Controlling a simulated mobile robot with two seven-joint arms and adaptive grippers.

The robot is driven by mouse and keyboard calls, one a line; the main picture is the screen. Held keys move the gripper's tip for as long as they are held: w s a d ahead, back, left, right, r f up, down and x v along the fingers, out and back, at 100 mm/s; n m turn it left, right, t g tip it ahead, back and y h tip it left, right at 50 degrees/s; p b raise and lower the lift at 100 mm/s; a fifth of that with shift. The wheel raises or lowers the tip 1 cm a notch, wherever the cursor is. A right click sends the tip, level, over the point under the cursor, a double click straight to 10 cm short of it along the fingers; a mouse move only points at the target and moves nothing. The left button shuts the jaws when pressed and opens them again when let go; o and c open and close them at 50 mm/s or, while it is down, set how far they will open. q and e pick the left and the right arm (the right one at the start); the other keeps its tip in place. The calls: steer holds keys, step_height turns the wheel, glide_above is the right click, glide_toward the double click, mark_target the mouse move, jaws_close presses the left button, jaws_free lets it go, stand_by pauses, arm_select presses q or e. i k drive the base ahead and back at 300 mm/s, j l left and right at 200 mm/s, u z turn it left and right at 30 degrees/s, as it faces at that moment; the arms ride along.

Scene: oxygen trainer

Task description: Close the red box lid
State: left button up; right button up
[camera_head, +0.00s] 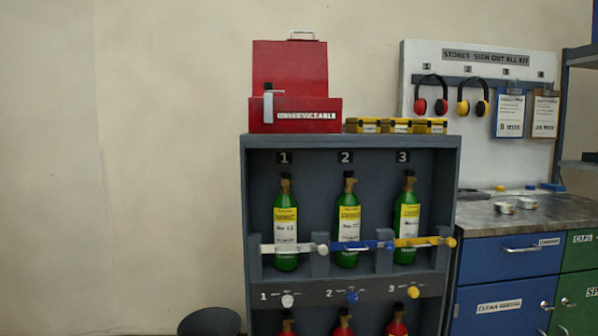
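The red box (257,116) stands on top of the grey bottle cabinet, with a label reading "UNSERVICEABLE" on its front. Its red lid (290,65) stands up at the back, open, with a metal handle (301,36) along its top edge. A pale upright piece (267,107) with a dark top and a short bar sits at the front left of the box; I cannot tell if it is a latch. The inside of the box is hidden by its front wall. Neither of my grippers is in view.
The grey cabinet (450,190) holds green bottles behind white, blue and yellow bars, with red bottles below. Small yellow boxes (396,126) sit right of the red box. A workbench (545,215) and a headset board are at the right. A dark bin (209,322) stands lower left.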

mark_target(298, 67)
steer(key=i+j, duration=0.1)
steer(key=j, duration=0.15)
steer(key=i+j, duration=0.1)
steer(key=i+j+z, duration=0.2)
steer(key=j, duration=0.2)
steer(key=j+z, duration=0.2)
steer(key=j, duration=0.15)
steer(key=i+j+z, duration=0.15)
steer(key=j, duration=0.25)
steer(key=i+j+z, duration=0.1)
steer(key=j+z, duration=0.3)
steer(key=j, duration=0.3)
steer(key=j+z, duration=0.4)
steer(key=j, duration=0.35)
steer(key=k+j+z, duration=0.15)
steer(key=j+z, duration=0.25)
steer(key=j, duration=0.3)
